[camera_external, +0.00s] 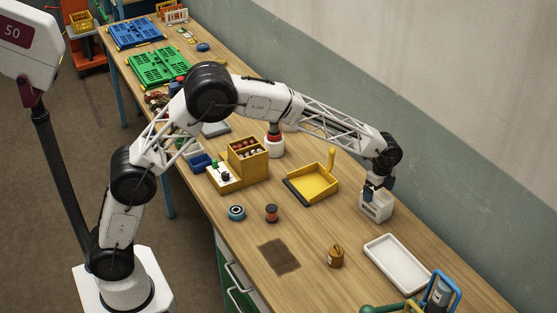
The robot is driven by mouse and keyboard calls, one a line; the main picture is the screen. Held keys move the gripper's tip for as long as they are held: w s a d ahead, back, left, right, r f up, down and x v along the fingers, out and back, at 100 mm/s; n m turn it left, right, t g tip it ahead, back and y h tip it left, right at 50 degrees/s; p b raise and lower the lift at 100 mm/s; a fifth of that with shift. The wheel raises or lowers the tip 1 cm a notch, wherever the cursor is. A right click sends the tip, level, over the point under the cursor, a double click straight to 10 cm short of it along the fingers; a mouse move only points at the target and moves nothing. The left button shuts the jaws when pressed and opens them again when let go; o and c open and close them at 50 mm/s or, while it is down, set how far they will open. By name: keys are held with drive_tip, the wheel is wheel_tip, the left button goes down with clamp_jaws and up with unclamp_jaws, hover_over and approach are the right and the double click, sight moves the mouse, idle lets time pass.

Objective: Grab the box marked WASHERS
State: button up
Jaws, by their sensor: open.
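A small white box (378,207) stands upright on the wooden workbench near the wall, at the right of centre. It has a dark marking on its front face, too small for me to read. My gripper (376,190) points down right at the top of this box, with its blue-and-dark fingers open. The fingertips overlap the box's upper edge in this view, and I cannot tell whether they touch it. Part of the box's top is hidden behind the gripper.
A yellow dustpan (312,184) lies left of the box. A white tray (397,263) lies in front, near a brown jar (336,256). The wall is close behind.

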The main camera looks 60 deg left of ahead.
sight(378, 196)
drive_tip(key=shift+f, duration=2.65)
drive_tip(key=c, duration=1.1)
drive_tip(key=shift+r, duration=0.2)
drive_tip(key=shift+r, duration=0.85)
drive_tip(key=shift+s+r, duration=0.15)
drive_tip(key=shift+r, duration=0.7)
drive_tip(key=s+a+r, duration=0.1)
drive_tip(key=s+a, duration=0.3)
drive_tip(key=s, duration=1.1)
drive_tip(key=shift+r, duration=0.15)
